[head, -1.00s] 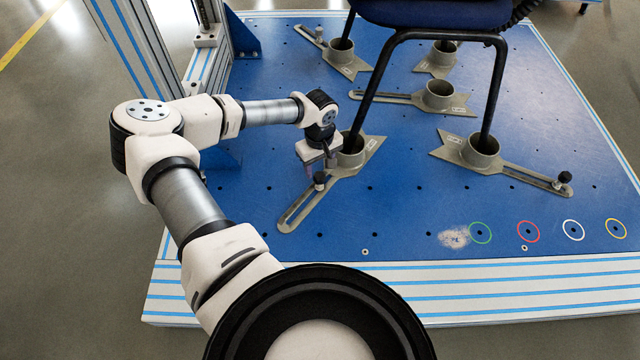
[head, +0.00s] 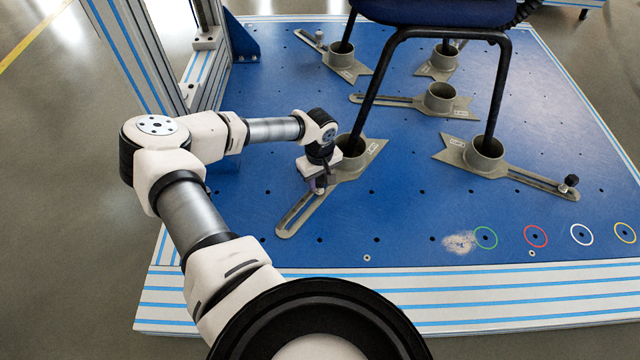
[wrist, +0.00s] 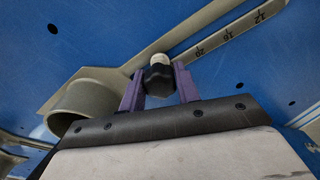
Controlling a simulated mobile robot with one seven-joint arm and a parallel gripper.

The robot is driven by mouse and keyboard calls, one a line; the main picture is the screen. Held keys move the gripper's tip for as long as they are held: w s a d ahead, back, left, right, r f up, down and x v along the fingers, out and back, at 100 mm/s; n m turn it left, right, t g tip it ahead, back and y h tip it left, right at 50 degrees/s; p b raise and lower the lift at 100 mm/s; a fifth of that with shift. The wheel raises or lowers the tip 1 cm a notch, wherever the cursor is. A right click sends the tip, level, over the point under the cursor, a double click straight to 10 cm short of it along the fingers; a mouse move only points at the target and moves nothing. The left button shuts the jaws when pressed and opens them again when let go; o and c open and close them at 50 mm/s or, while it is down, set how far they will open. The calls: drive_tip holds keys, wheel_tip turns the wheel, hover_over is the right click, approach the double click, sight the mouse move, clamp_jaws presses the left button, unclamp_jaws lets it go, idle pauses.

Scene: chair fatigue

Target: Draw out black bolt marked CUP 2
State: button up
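My gripper (head: 318,186) is at the slotted arm of the front-left cup bracket (head: 368,157), low over the blue plate. In the wrist view its two purple fingers (wrist: 159,84) stand on either side of a black-headed bolt (wrist: 158,80). The bolt's pale metal part points towards the slot with the engraved numbers (wrist: 228,35). Thin gaps seem to show between head and fingers, so the gripper looks open around it. In the head view my gripper mostly hides this bolt. I cannot read any CUP 2 marking.
A chair leg (head: 372,90) stands in this bracket's cup, close to my gripper, under the blue seat (head: 425,12).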

drive_tip(key=shift+r, duration=0.2)
drive_tip(key=shift+r+p, duration=2.1)
drive_tip(key=shift+r, duration=0.35)
drive_tip(key=shift+r+p, duration=1.6)
drive_tip(key=shift+r, duration=0.35)
